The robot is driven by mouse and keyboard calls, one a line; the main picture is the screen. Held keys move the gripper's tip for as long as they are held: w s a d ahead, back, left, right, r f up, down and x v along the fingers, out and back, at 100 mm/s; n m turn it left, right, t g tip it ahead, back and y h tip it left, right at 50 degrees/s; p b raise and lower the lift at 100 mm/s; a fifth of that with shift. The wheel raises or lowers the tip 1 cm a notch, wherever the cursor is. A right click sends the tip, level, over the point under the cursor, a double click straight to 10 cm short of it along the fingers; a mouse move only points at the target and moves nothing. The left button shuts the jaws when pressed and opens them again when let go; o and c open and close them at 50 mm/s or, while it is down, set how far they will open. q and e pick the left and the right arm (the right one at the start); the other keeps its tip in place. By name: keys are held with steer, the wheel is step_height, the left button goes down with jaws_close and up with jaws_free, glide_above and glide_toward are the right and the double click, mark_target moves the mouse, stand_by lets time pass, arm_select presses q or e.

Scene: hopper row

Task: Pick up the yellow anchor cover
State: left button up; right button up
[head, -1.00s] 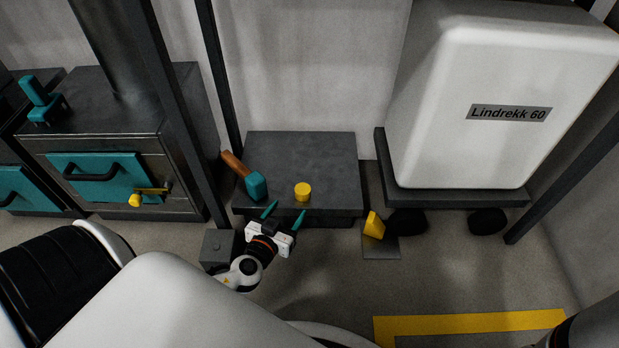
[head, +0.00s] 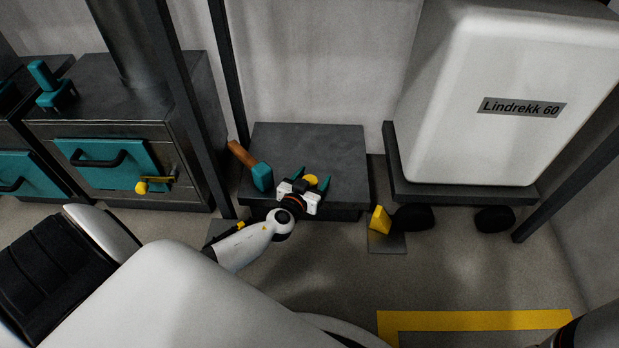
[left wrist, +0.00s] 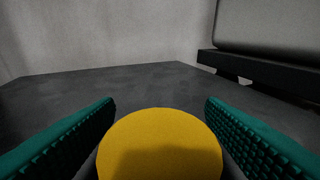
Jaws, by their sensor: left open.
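The yellow anchor cover (head: 311,179), a small round cap, sits on the low dark grey platform (head: 335,150). In the left wrist view the yellow cover (left wrist: 160,145) fills the lower middle, between two teal ribbed fingers. My left gripper (head: 311,181) is open with its fingers on either side of the cover; a gap shows between the cover and at least the upper parts of the fingers. The gripper body hides the near side of the cover in the head view. My right gripper is not in view.
A mallet with a teal head (head: 262,177) and brown handle lies left of my gripper on the platform. A dark post (head: 190,110) stands left of it. A yellow wedge (head: 380,219) and the white Lindrekk 60 hopper (head: 490,90) are to the right.

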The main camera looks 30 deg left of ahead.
arm_select(q)
steer(key=c, duration=1)
steer(key=shift+r, duration=0.1)
